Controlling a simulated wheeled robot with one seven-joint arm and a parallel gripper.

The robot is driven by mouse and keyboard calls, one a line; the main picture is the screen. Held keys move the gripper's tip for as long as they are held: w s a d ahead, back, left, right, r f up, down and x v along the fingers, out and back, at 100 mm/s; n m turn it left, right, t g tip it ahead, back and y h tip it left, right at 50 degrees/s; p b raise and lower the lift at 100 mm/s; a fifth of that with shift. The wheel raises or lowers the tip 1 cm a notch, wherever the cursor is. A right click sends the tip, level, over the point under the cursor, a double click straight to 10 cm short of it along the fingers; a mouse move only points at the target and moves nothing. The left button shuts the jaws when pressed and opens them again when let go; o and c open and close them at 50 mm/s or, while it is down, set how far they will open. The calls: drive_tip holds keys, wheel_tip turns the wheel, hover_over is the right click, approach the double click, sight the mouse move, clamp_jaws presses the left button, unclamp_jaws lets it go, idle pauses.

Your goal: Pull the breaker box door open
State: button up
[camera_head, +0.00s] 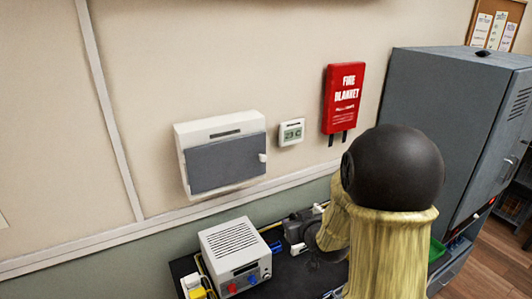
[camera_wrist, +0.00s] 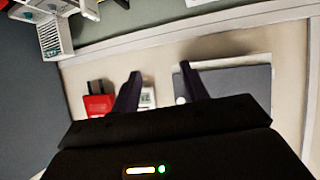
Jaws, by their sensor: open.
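The white breaker box (camera_head: 222,132) is mounted on the wall, left of centre in the head view. Its grey door (camera_head: 225,165) looks shut, with a small white handle (camera_head: 262,157) at its right edge. In the wrist view, which looks turned over, the grey door (camera_wrist: 238,84) is at the right, with the pale round handle (camera_wrist: 181,100) at its left edge, partly behind a finger. My gripper (camera_wrist: 160,70) is open, its two dark fingers apart with nothing seen between them. The fingers appear in front of the wall by the handle side; I cannot tell the distance.
A small thermostat (camera_head: 291,131) and a red fire blanket (camera_head: 344,98) hang right of the box. A grey cabinet (camera_head: 425,110) stands at the right. Below the box, a dark bench holds a white power unit (camera_head: 233,252) and other gear. My arm hides part of the bench.

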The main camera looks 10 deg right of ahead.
sight(265, 159)
drive_tip(key=w+r+n+t+y+p, duration=0.1)
drive_tip(key=w+r+t+y+p, duration=0.2)
drive_tip(key=r, duration=0.5)
drive_tip(key=shift+w+d+r+n+t+y, duration=0.2)
drive_tip(key=shift+w+n+t+y, duration=0.25)
drive_tip(key=shift+t+y, duration=0.45)
drive_tip(key=p+x, duration=0.8)
drive_tip(key=x, duration=0.9)
drive_tip(key=shift+w+d, duration=0.1)
drive_tip(key=shift+w, duration=0.15)
clamp_jaws()
